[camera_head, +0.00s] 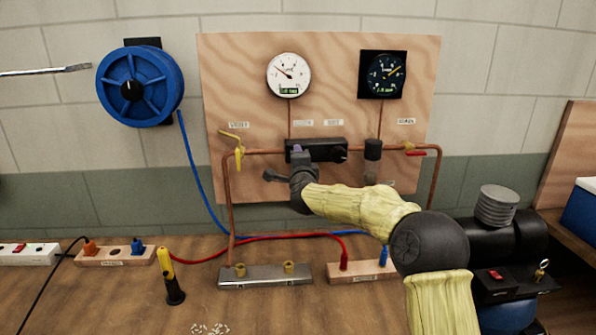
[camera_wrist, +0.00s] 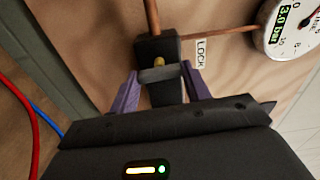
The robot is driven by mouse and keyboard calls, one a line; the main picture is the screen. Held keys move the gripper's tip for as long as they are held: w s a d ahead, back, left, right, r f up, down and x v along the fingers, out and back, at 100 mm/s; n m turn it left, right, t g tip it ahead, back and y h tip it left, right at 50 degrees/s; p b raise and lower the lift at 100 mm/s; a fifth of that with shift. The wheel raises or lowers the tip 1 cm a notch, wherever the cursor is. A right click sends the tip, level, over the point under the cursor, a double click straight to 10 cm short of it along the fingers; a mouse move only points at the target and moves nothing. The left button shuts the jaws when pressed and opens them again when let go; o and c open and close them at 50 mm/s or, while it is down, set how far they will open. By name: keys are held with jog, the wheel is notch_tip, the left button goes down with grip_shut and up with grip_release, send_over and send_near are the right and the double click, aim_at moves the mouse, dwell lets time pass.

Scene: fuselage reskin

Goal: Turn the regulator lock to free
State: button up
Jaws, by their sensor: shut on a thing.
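The regulator (camera_head: 325,150) is a black block on the plywood panel, in the copper pipe line below the gauges. My gripper (camera_head: 297,157) is at its left end in the head view and hides part of it. In the wrist view my gripper's two purple fingers (camera_wrist: 160,77) are shut on the regulator lock, a grey crosspiece (camera_wrist: 158,74) with a small brass pin at its middle. A white LOCK label (camera_wrist: 201,51) is beside it. The lock's exact turn angle is hard to tell.
A white gauge (camera_head: 289,75) and a black gauge (camera_head: 382,75) are above. A yellow-handled valve (camera_head: 239,157) is left of my gripper, and a red handle (camera_head: 415,153) is at right. Red and blue hoses (camera_head: 290,236) cross low over the bench.

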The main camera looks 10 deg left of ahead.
jog(key=shift+f+m, duration=0.1)
jog(key=shift+m, duration=0.3)
jog(key=o, duration=1)
jog(key=shift+b, duration=0.3)
jog(key=b+v, duration=0.4)
jog(key=v, duration=1.3)
jog(key=shift+s+b, duration=0.2)
jog(key=shift+b, duration=0.1)
